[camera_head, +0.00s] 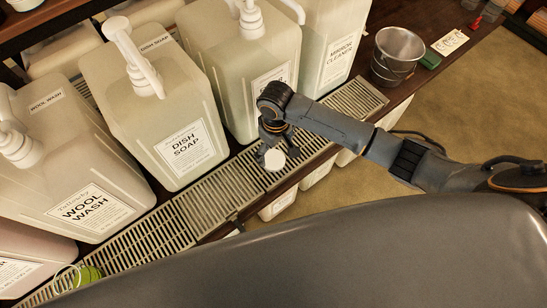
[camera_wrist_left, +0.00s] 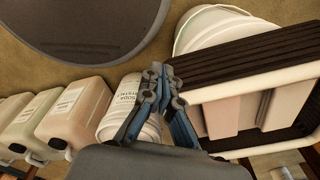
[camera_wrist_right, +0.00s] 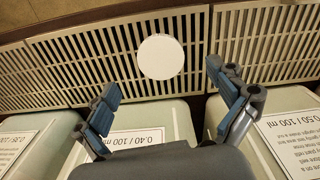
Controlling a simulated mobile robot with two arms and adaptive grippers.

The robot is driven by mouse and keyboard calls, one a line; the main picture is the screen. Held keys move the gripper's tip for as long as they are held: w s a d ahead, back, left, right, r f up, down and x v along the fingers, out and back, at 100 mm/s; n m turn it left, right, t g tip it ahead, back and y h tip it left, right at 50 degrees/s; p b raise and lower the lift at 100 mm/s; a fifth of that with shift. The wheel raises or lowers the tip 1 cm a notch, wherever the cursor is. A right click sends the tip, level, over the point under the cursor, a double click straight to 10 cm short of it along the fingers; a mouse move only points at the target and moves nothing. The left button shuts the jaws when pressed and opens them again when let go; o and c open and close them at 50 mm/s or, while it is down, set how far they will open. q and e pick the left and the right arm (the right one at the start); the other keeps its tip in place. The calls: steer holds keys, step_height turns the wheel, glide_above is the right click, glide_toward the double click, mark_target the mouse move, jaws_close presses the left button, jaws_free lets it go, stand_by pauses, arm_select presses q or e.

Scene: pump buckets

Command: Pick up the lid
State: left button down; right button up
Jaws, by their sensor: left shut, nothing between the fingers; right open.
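The lid (camera_wrist_right: 161,57) is a white round disc lying on the slatted metal grate in the right wrist view. It also shows in the head view as a small white disc (camera_head: 275,159) at my right gripper (camera_head: 269,148). In the right wrist view my right gripper (camera_wrist_right: 163,82) is open and empty, with its fingers spread to either side of the lid's near edge. I cannot tell how high the fingers are above it. My left gripper (camera_wrist_left: 161,73) is shut and empty in its wrist view, away from the lid, and does not show in the head view.
Large pump containers, such as DISH SOAP (camera_head: 170,110) and WOOL WASH (camera_head: 70,165), stand behind the grate (camera_head: 210,200). A metal bucket (camera_head: 397,55) stands at the shelf's right. In the left wrist view are pink containers (camera_wrist_left: 75,115) and a dark slatted crate (camera_wrist_left: 265,60).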

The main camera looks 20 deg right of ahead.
mark_target(274, 160)
steer(key=shift+w+f+p, duration=0.15)
steer(key=shift+f+p, duration=0.15)
steer(key=shift+f, duration=1.25)
steer(key=shift+w+f+p, duration=0.1)
steer(key=shift+f+p, duration=0.2)
steer(key=shift+f, duration=1.2)
steer(key=shift+c, duration=0.2)
steer(key=c, duration=0.7)
